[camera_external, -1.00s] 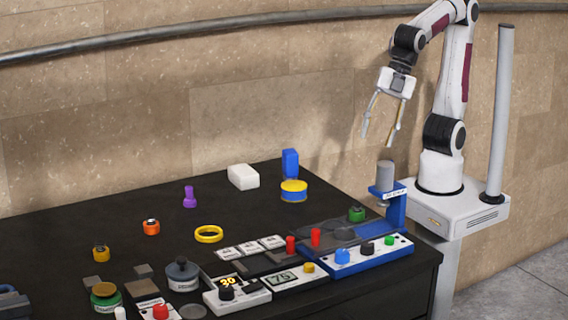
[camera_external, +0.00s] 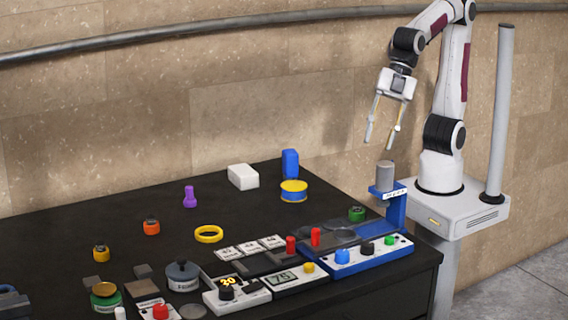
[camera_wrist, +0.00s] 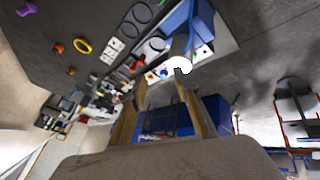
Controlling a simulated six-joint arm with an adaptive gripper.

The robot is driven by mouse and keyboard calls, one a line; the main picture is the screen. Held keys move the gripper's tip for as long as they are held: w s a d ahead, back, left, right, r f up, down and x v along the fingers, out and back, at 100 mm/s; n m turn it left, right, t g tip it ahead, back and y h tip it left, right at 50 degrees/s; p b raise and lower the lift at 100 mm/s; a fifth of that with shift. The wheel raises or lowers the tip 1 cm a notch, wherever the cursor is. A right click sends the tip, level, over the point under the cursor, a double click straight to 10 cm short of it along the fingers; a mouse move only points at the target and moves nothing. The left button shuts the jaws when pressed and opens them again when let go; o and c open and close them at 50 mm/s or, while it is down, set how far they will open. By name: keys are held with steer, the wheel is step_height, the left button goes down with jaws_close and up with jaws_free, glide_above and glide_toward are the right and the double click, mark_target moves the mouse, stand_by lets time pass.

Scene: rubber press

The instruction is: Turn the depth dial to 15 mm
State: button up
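My gripper (camera_external: 381,138) hangs in the air above and behind the blue press stand at the right end of the table, its two fingers apart and nothing between them. The fingers also show in the wrist view (camera_wrist: 160,84). No dial is readably marked as depth. A black knob (camera_external: 227,292) sits on a white box with a yellow display reading 30 (camera_external: 228,281). Another black knob (camera_external: 367,248) sits on the blue-and-white panel (camera_external: 352,264), between a blue knob (camera_external: 342,256) and a green knob (camera_external: 389,241). My gripper is apart from all of them.
The blue press stand (camera_external: 397,208) carries a grey cylinder (camera_external: 385,176). A box with a display reading 75 (camera_external: 283,277) has a yellow knob. The rear left of the black table (camera_external: 80,225) is mostly clear.

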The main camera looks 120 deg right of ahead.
steer(key=w+a+r+m+t+y, duration=0.2)
steer(key=w+a+m+t, duration=0.2)
steer(key=w+a, duration=0.8)
steer(key=w+a+r+m+t+y, duration=0.2)
steer(key=w+a+m+t, duration=0.1)
steer(key=w+a, duration=0.9)
steer(key=m+g+h, duration=0.1)
steer(key=m+h, duration=1.4)
steer(key=h, duration=0.5)
glide_toward(367, 248)
steer(key=d, duration=0.3)
steer(key=shift+w, duration=0.1)
